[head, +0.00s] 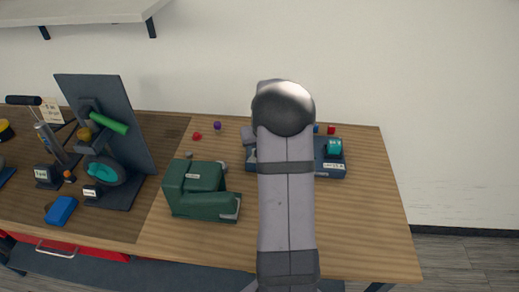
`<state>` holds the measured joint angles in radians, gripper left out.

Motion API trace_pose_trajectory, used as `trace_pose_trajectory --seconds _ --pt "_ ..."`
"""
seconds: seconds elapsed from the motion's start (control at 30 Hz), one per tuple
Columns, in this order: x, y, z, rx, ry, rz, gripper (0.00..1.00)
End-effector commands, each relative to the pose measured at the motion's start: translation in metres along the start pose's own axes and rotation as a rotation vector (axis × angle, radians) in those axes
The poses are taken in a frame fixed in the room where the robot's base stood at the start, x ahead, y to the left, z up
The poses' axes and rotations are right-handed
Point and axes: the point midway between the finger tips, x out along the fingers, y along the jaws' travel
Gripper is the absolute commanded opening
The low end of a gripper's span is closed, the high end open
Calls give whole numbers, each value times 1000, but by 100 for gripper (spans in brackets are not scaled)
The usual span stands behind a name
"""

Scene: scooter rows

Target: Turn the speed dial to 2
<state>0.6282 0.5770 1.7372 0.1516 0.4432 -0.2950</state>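No dial with a readable scale or number 2 can be made out. A dark blue device (327,169) lies on the right part of the table, largely hidden behind my arm. It carries a teal rounded part (335,147) and a small white label (333,166) too small to read. A dark green machine (203,204), shaped like a small sewing machine, stands left of my arm, with a small grey knob-like part (189,155) at its back. My arm rises from the bottom edge over the table, and its fingers are hidden, so their opening does not show.
A dark upright panel (118,112) with a green cylinder (108,124) stands at the left. A blue block (61,210) lies near the front edge. Small red (197,136) and purple (217,127) balls lie at the back. The table's right front (365,240) is clear.

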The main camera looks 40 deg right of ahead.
Motion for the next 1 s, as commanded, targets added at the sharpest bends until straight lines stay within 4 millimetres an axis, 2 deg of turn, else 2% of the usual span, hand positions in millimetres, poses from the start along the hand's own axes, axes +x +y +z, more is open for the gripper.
trace_pose_trajectory --seconds 0.27,0.7,1.0 --pt "-14 0 0 1 2 0 45" --pt "-66 0 0 0 2 1 45" --pt "-73 0 0 0 0 0 45"
